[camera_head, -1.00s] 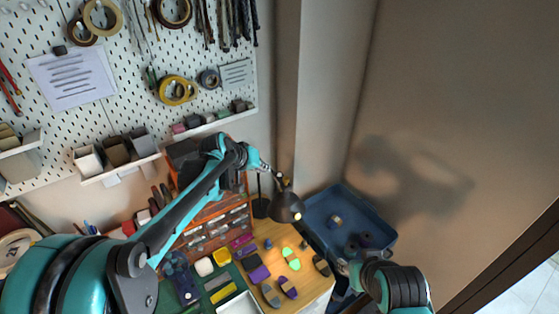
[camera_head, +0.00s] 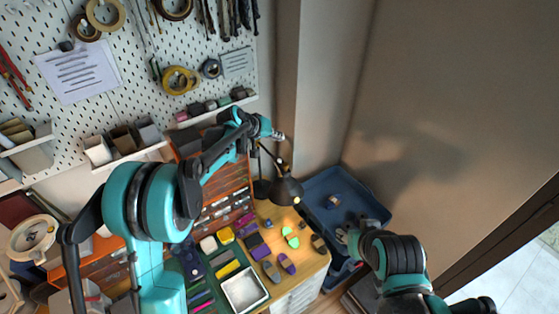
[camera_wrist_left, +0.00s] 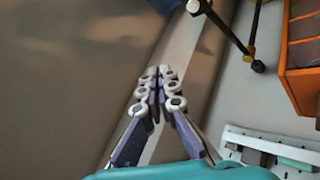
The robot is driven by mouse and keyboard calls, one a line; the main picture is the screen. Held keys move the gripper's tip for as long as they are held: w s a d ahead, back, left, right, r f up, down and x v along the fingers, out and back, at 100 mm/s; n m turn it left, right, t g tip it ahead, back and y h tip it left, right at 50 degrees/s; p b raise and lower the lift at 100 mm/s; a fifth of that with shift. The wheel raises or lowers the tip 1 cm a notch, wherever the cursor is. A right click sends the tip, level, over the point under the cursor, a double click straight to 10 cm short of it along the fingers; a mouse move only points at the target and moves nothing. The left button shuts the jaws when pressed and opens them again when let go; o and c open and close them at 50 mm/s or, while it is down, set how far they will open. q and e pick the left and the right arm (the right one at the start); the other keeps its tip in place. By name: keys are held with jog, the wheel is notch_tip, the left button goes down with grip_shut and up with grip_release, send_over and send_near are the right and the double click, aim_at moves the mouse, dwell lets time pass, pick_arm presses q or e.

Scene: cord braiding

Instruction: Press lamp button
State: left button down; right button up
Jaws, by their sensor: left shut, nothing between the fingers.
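The lamp (camera_head: 287,190) stands on the desk at its back right corner, with a dark shade that glows underneath. Its thin arm (camera_wrist_left: 245,40) shows at the upper right of the left wrist view. I cannot make out the lamp's button. My left gripper (camera_head: 277,135) is above and behind the lamp shade, near the wall corner. In the left wrist view the left gripper (camera_wrist_left: 158,85) is shut and empty, with its fingertips together and apart from the lamp arm. My right gripper (camera_head: 347,237) is low at the right, by the blue bin; its fingers are too small to read.
A blue bin (camera_head: 378,207) stands right of the desk (camera_head: 310,262). Small coloured pieces and a white tray (camera_head: 262,292) lie on the desk. An orange drawer cabinet (camera_head: 240,175) stands at the back, below the pegboard (camera_head: 130,75). The wall at right is bare.

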aim_at(278, 161)
pick_arm(q)
jog(key=shift+f+b, duration=2.65)
jog(key=shift+f, duration=1.65)
jog(key=shift+f+b, duration=0.4)
jog(key=shift+b, duration=0.05)
jog(key=shift+f+b, duration=0.35)
jog(key=shift+b, duration=0.05)
jog(key=shift+r, duration=0.15)
jog(key=shift+r+p, duration=0.35)
jog(key=shift+r, duration=0.3)
jog(key=shift+r, duration=0.1)
